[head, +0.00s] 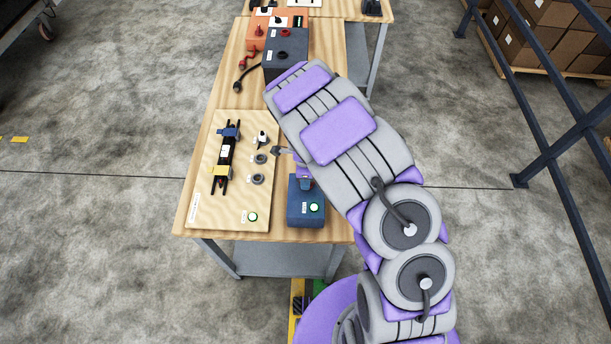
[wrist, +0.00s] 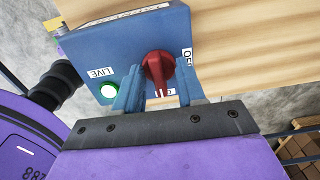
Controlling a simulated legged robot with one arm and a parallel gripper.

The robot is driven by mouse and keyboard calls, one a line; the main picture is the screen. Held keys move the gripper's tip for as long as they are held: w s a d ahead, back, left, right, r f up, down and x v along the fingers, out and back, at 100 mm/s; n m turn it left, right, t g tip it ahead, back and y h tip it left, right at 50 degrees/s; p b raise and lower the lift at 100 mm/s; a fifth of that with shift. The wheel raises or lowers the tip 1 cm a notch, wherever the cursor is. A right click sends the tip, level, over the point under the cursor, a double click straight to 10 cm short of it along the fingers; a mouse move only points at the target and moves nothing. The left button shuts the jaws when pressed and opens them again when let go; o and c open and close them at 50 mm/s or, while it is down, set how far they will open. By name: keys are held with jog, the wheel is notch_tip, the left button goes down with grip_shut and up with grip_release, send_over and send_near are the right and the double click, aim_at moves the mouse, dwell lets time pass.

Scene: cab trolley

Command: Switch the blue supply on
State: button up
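The blue supply (head: 304,217) is a blue box on the near right part of the wooden table. It fills the upper middle of the wrist view (wrist: 122,48). A red knob (wrist: 159,68) sits on its face, with an OFF label (wrist: 187,57) to its right. Its white marker points down toward a second label (wrist: 166,92), mostly hidden. The round LIVE lamp (wrist: 109,91) glows whitish green. My gripper (wrist: 160,88) has its two blue fingers apart, one on each side of the knob. Contact with it cannot be told. In the head view my arm partly hides the knob.
A wooden board (head: 207,190) with a black fixture, grey rings and a lit lamp lies left of the supply. A dark box (head: 287,52) and an orange unit (head: 257,30) stand farther back. Dark railing (head: 545,160) runs along the right; floor left of the table is clear.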

jog(key=shift+d+r, duration=0.1)
jog(key=shift+r, duration=0.2)
notch_tip(320, 180, up, 17)
jog(key=shift+a+f, duration=0.15)
jog(key=shift+a, duration=0.05)
jog(key=shift+d, duration=0.1)
dwell(0.6)
